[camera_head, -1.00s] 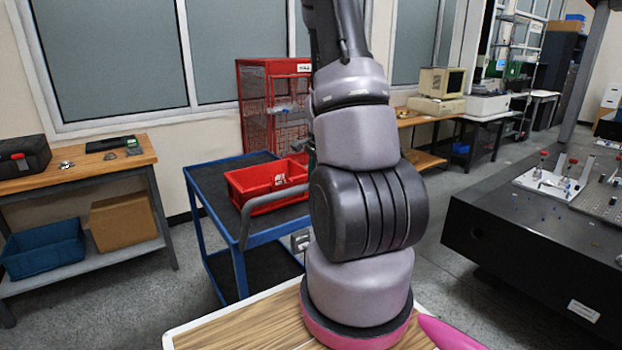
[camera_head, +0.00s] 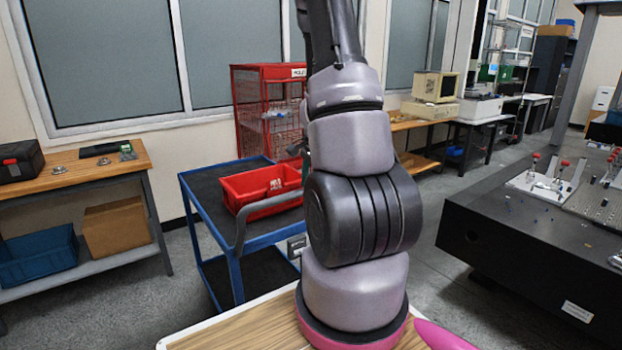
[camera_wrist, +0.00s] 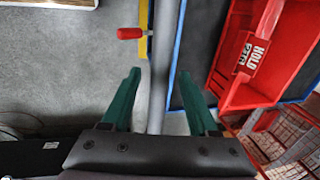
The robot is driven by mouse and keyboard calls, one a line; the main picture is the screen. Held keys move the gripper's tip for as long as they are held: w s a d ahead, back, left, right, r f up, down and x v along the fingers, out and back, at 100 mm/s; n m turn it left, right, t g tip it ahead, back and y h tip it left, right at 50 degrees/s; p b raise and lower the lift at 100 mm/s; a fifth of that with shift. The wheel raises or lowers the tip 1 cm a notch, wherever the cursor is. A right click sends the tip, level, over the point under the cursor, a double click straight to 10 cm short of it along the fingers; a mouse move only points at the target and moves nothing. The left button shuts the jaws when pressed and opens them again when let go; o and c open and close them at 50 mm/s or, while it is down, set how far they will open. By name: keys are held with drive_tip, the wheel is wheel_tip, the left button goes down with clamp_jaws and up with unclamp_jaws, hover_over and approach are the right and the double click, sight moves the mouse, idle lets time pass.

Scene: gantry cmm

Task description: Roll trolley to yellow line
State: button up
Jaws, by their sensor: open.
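The trolley (camera_head: 235,270) has a blue frame, dark shelves and a grey bent handle (camera_head: 262,209). It stands left of my arm in the head view, with a red bin (camera_head: 240,206) on its top shelf. In the wrist view the grey handle bar (camera_wrist: 157,100) runs between the two green fingers of my gripper (camera_wrist: 160,74). The fingers are apart, with gaps beside the bar. The trolley's blue edge (camera_wrist: 176,50) and the red bin (camera_wrist: 250,75) with a HOLD label lie to the right. No yellow floor line can be made out for certain.
A yellow strip (camera_wrist: 144,25) with a red knob (camera_wrist: 130,33) shows over grey floor in the wrist view. A wooden workbench (camera_head: 95,172) is at left, a red wire cage (camera_head: 268,110) behind the trolley, and a dark heavy table (camera_head: 510,245) at right. Floor is open between bench and trolley.

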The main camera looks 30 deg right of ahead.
wheel_tip(320, 180, up, 10)
drive_tip(key=s, duration=0.2)
drive_tip(key=shift+r, duration=0.2)
idle(0.4)
